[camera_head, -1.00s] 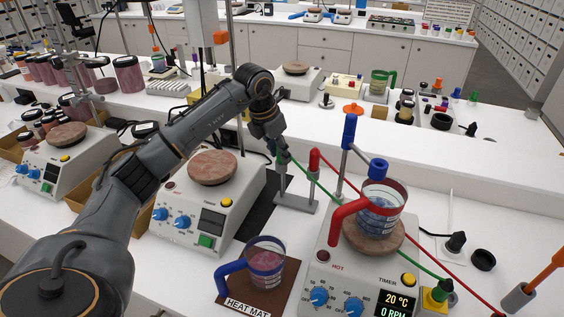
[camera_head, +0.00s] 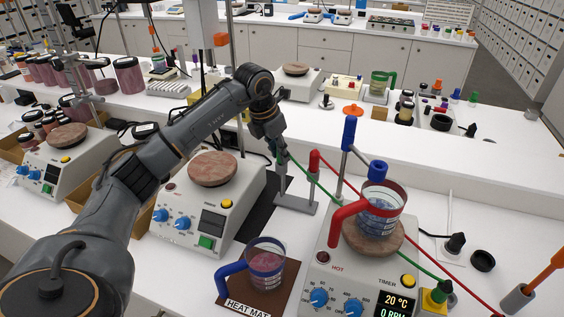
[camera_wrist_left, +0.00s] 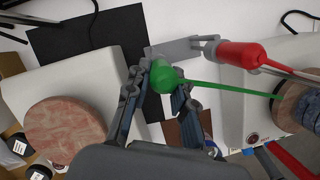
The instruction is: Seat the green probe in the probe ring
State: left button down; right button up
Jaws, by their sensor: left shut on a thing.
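My left gripper (camera_head: 281,168) is at the small grey stand (camera_head: 296,204) in the middle of the bench. In the left wrist view my left gripper (camera_wrist_left: 160,98) is shut on the green probe (camera_wrist_left: 163,73), with its round green head between the fingers. A green cable (camera_head: 322,187) runs from it across the hotplate. The red probe (camera_head: 314,160) stands at the right end of the same stand and also shows in the wrist view (camera_wrist_left: 240,54). My right gripper is out of view.
The beaker stands on the right hotplate (camera_head: 330,284), beside a blue-topped rod (camera_head: 349,133). A blue-handled beaker (camera_head: 266,262) is on the brown heat mat (camera_head: 285,301). Another hotplate (camera_head: 226,228) is left of the stand. Red and green cables cross the right hotplate.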

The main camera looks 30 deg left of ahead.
pick_arm(q)
jog(key=shift+r+p, duration=0.4)
jog(key=shift+r, duration=0.25)
